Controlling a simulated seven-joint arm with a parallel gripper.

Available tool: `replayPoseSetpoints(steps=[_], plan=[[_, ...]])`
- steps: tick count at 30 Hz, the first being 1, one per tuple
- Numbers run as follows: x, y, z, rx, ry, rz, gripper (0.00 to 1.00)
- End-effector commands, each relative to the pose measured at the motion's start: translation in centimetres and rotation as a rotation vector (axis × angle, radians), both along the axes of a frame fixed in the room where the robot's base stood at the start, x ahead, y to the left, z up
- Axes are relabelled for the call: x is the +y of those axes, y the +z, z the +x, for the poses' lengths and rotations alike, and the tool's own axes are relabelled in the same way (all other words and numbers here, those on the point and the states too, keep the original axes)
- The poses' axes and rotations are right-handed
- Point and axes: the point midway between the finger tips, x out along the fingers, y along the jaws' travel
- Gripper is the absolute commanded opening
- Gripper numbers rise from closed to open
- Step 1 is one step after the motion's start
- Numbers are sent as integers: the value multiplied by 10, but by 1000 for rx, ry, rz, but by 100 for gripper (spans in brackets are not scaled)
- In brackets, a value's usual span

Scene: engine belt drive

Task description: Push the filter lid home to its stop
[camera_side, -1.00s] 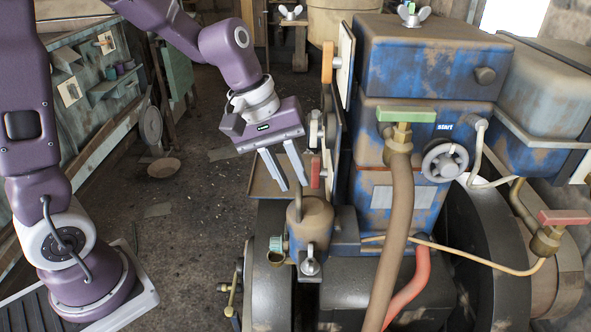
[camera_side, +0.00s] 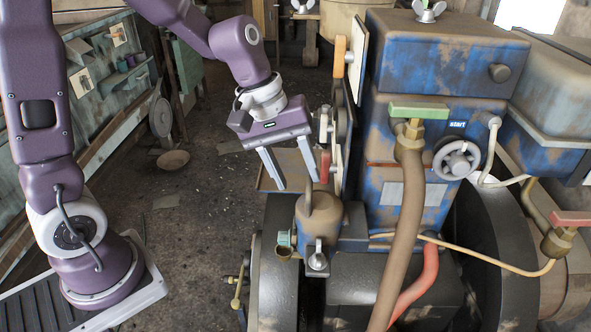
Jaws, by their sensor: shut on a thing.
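The brown filter housing (camera_side: 318,226) stands low at the centre, in front of the blue engine block. The filter lid (camera_side: 308,196) shows as a brown upright stem at the top of the housing, but its seam and stop cannot be made out.
A brown hose (camera_side: 404,230) and a red hose (camera_side: 420,285) run down just right of the housing. A red-handled lever (camera_side: 325,166) is close beside my right finger. A green-handled valve (camera_side: 419,112) sits higher right. The floor to the left is open.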

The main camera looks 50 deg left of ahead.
Motion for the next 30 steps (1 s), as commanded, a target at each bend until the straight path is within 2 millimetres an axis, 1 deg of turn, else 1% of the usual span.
replayPoseSetpoints(steps=[3,5,12,15,18,25,26,28,29,30], plan=[[0,-1,-3,8,-5,0,32],[1,4,-3,5,-4,-1,32],[12,50,-12,-2,0,2,32],[15,62,-15,-1,0,1,32],[16,67,-16,2,1,0,32],[16,68,-17,-2,-5,3,32],[16,70,-21,-9,-19,10,32],[15,80,-41,-55,-96,57,32],[16,86,-55,-86,-149,89,32],[17,92,-76,-128,-229,141,32]])
